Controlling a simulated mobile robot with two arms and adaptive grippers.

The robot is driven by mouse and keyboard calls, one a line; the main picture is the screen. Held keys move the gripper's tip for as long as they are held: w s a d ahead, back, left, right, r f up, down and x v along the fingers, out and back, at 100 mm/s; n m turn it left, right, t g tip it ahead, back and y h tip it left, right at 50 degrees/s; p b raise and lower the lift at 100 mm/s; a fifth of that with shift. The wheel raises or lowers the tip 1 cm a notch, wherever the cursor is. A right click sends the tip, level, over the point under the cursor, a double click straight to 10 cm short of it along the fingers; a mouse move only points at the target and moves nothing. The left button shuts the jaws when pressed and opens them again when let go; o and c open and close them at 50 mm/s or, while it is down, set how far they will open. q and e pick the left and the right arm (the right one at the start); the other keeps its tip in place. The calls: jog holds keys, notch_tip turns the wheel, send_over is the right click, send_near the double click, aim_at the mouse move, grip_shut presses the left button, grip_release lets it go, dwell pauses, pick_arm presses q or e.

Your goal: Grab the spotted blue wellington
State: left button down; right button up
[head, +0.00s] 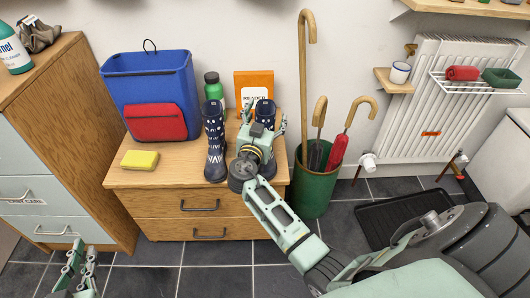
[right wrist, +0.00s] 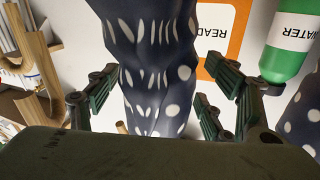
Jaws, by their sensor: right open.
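Two dark blue wellingtons with white marks stand on the wooden drawer cabinet. One spotted blue wellington (head: 215,140) stands upright and clear in the head view; its edge also shows at the right of the right wrist view (right wrist: 303,118). The other spotted wellington (head: 265,108) is mostly hidden behind my right gripper (head: 264,120). In the right wrist view this boot (right wrist: 150,60) rises between the open fingers, with gaps beside it. My left gripper (head: 78,262) is low at the left, away from the boots; its jaw opening is unclear.
A blue and red bag (head: 150,80), a yellow sponge (head: 139,159), a green bottle (head: 213,88) and an orange-framed book (head: 253,82) share the cabinet (head: 160,180). A green stand (head: 316,190) with canes and umbrellas is close on the right.

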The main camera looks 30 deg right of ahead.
jog(key=shift+c, duration=0.2)
grip_shut()
dwell(0.5)
